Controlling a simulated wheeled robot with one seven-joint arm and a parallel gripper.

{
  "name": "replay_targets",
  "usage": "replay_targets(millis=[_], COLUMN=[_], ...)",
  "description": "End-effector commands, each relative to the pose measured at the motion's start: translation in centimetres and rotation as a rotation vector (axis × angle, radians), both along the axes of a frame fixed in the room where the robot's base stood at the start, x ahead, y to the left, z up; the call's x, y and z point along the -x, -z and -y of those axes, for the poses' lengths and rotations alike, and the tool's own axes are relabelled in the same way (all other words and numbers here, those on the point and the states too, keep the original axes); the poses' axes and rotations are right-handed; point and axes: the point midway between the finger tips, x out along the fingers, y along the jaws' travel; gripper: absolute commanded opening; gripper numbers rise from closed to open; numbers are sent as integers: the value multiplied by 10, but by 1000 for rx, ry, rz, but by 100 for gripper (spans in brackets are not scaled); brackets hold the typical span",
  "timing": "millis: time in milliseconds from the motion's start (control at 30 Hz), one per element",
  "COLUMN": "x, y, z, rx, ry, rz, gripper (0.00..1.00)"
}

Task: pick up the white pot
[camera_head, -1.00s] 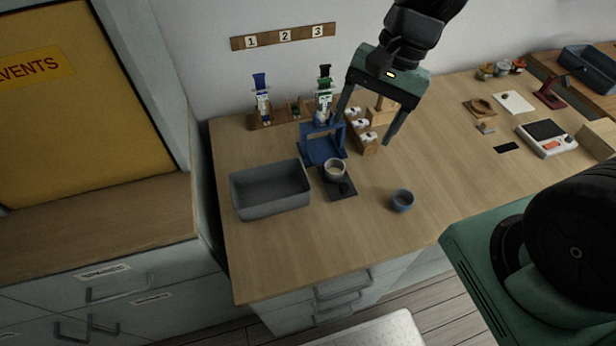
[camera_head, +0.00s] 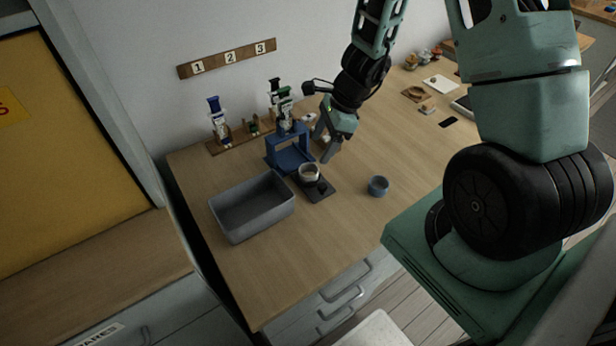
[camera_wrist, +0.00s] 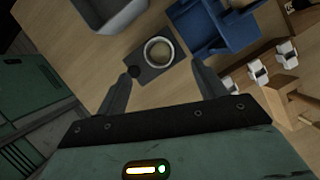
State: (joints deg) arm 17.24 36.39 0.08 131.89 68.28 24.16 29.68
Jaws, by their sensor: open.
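A round whitish pot (camera_head: 309,173) with an open top and pale contents stands upright on a dark pad (camera_head: 322,191), beside a small black knob. In the wrist view the pot (camera_wrist: 159,52) appears just beyond and between the two fingertips, apart from them. My gripper (camera_head: 323,147) is above the table, close behind and right of the pot in the head view. It is open and empty; its spread fingers (camera_wrist: 160,75) show in the wrist view. Small white containers in a wooden rack (camera_wrist: 258,68) stand to the right there.
A blue stand (camera_head: 290,157) is close behind the pot. A grey bin (camera_head: 237,228) stands left, and a small blue cup (camera_head: 378,187) right. Bottles with blue and green tops (camera_head: 217,120) stand in a rack by the wall. The front table is clear.

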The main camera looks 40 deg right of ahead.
Motion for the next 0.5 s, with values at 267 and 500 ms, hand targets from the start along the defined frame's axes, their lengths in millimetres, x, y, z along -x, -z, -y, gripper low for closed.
replay_targets(millis=[267, 500], x=[-4, -5], y=[28, 57], z=[-10, -19], rx=[1, -2], ry=[-1, 0], rz=[-1, -4], gripper=[70, 70])
